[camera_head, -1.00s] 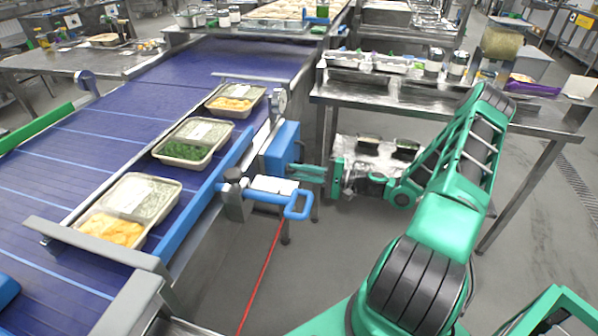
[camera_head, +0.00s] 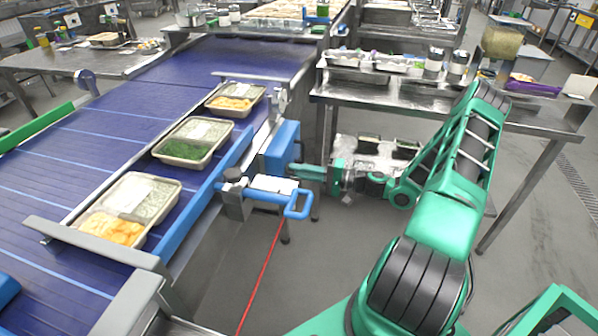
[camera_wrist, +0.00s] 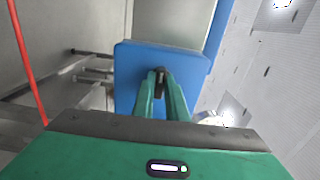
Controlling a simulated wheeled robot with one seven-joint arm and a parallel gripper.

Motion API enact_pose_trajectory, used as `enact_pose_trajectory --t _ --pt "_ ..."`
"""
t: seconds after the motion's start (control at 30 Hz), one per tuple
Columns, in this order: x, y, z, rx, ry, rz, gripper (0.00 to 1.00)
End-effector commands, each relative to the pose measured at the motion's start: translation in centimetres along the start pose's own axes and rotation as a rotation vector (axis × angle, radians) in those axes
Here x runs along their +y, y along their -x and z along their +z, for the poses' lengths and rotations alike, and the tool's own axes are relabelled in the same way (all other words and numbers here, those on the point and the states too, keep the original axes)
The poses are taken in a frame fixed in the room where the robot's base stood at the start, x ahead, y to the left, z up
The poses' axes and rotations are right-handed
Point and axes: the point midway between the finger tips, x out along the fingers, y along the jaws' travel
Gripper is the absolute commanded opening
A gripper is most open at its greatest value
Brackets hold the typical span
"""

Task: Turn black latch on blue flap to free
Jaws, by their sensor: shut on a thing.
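The blue flap (camera_head: 282,147) is upright at the right side of the conveyor in the head view. It fills the upper middle of the wrist view (camera_wrist: 127,72). The small black latch (camera_wrist: 160,78) is on the flap's face, between my fingertips. My green gripper (camera_wrist: 161,88) is shut on the latch. The fingers cover part of the latch, so its exact angle is hard to tell. In the head view my gripper (camera_head: 296,170) reaches the flap from the right; the latch is hidden there.
A blue handle (camera_head: 298,205) sticks out just below the flap. A red cord (camera_head: 262,270) hangs below it and also shows in the wrist view (camera_wrist: 28,60). Filled trays (camera_head: 193,142) stand on the blue conveyor (camera_head: 90,140). A steel table (camera_head: 400,90) stands behind my arm.

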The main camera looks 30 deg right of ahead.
Motion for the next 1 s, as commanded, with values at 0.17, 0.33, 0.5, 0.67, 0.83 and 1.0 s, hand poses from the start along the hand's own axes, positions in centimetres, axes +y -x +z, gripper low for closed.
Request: enact_pose_trajectory --t 0.17,0.33,0.5,0.67,0.83,1.0 --pt "0.2 0.0 0.0 0.000 -0.001 0.004 0.17" --pt "0.1 0.0 0.0 -0.001 -0.001 0.003 0.31" --pt "0.1 0.0 0.0 -0.001 -0.001 0.002 0.31" --pt "0.1 1.0 -0.1 0.003 -0.002 0.003 0.31" --pt "0.1 3.8 -0.1 0.003 -0.002 0.004 0.31" --pt "0.2 7.1 -0.1 0.003 -0.002 0.004 0.31"
